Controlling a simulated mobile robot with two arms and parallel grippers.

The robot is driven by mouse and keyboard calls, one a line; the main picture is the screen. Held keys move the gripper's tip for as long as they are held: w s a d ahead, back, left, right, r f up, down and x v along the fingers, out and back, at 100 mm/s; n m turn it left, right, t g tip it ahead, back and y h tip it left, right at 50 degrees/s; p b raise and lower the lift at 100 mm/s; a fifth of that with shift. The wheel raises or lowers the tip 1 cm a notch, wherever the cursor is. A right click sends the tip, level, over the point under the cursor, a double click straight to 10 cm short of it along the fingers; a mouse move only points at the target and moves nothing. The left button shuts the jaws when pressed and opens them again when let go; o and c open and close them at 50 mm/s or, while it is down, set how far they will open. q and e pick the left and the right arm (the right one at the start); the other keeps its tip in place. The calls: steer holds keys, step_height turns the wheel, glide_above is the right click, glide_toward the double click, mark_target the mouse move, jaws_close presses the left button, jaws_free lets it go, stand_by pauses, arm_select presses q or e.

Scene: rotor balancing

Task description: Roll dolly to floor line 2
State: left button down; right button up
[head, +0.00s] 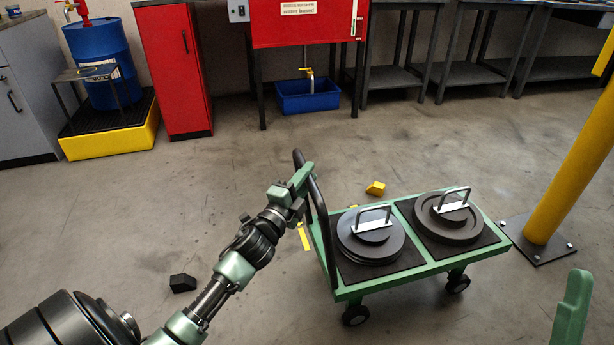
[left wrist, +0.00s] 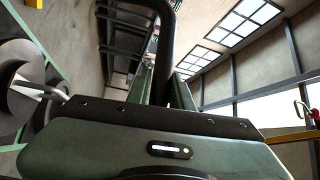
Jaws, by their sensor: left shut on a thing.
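The green dolly (head: 420,268) stands on the concrete floor at centre right, with dark wheels. It carries two round dark grey rotors, a left one (head: 352,246) and a right one (head: 428,222), each with a pale metal handle, on black mats. My left gripper (head: 303,180) is shut on the dolly's dark push handle (head: 319,222) near its top. The handle (left wrist: 167,45) also runs up between the jaws in the left wrist view. A short yellow floor mark (head: 304,239) shows beside the handle; no number is readable. A green part, apparently my right gripper (head: 574,308), shows at bottom right; its jaws are unclear.
A yellow post (head: 580,165) on a bolted plate stands close right of the dolly. A yellow block (head: 376,188) lies behind it, a black block (head: 183,283) to its left. Cabinets, a blue drum (head: 103,62) and benches line the back wall. Floor between is open.

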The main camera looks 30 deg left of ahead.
arm_select(q)
steer(key=shift+d, duration=0.1)
stand_by(0.4)
steer(key=shift+w+d+p, duration=0.2)
steer(key=shift+w+p, duration=0.05)
steer(key=shift+p, duration=0.05)
steer(key=shift+w+d, duration=0.1)
steer(key=shift+w+d+f, duration=0.1)
steer(key=shift+w+d, duration=0.05)
steer(key=c, duration=1.3)
jaws_free()
steer(key=shift+o, duration=0.2)
arm_select(e)
steer(key=shift+w+a+f+g+h, duration=0.15)
steer(key=shift+w+f+g+h, duration=0.35)
steer(key=shift+w+f+g, duration=0.45)
steer(key=shift+w+f, duration=0.1)
steer(key=shift+w, duration=0.05)
arm_select(q)
steer(key=shift+s, duration=0.4)
steer(key=s+f+p, duration=0.1)
steer(key=s, duration=0.6)
steer(key=shift+d, duration=0.25)
arm_select(e)
step_height(320, 180, down, 5)
steer(key=w+g+h, duration=0.1)
steer(key=w+g, duration=0.2)
steer(key=shift+f, duration=0.2)
